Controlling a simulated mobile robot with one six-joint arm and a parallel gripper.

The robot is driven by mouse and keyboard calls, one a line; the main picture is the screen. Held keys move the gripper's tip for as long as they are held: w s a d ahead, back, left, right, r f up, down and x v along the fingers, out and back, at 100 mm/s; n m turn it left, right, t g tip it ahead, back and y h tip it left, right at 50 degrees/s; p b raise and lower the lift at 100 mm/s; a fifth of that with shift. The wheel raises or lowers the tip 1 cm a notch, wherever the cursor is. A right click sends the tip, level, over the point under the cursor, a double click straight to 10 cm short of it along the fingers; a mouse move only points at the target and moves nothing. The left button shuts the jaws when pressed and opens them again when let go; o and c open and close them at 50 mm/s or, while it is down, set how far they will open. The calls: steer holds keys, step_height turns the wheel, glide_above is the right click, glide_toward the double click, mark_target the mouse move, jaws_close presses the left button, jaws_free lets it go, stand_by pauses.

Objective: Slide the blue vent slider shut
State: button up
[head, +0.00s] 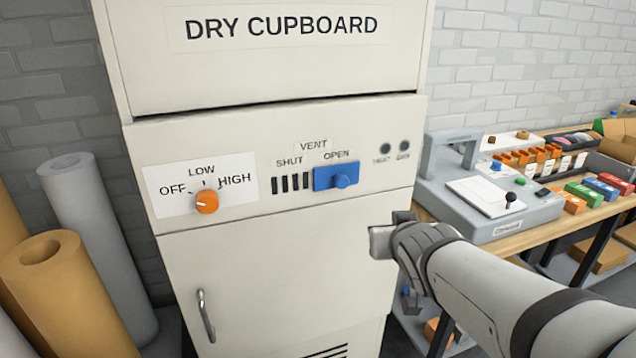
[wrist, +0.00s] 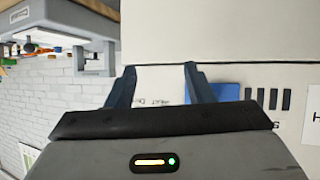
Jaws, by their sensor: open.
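The blue vent slider (head: 325,178) is a flat plate with a round knob on the cream cupboard's control panel. It sits at the right end, under the word OPEN, and several dark vent slots (head: 290,183) show uncovered to its left, under SHUT. In the wrist view the slider (wrist: 227,92) shows just right of the right finger, its knob not visible, with the slots (wrist: 267,98) farther right. My gripper (head: 383,232) is open and empty in front of the cupboard, below and right of the slider. Its two fingers also show in the wrist view (wrist: 160,72), apart from the slider.
An orange dial (head: 206,201) with OFF, LOW and HIGH marks is left of the vent. A door handle (head: 206,315) is below. A bench with a grey machine (head: 480,215) stands right, and paper rolls (head: 75,290) stand left.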

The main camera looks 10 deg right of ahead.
mark_target(344, 183)
steer(key=w+a+r+n+t+y+b, duration=0.1)
steer(key=w+a, duration=0.1)
steer(key=w, duration=0.1)
steer(key=w+a+r+n+t+y+b, duration=0.1)
steer(key=w+a+t+y+b, duration=0.1)
steer(key=w, duration=0.1)
steer(key=w+a+r+n+t+y+b, duration=0.1)
steer(key=w+a+r+t+y+b, duration=0.1)
steer(key=w+a, duration=0.1)
steer(key=shift+w, duration=0.6)
jaws_close()
stand_by(0.4)
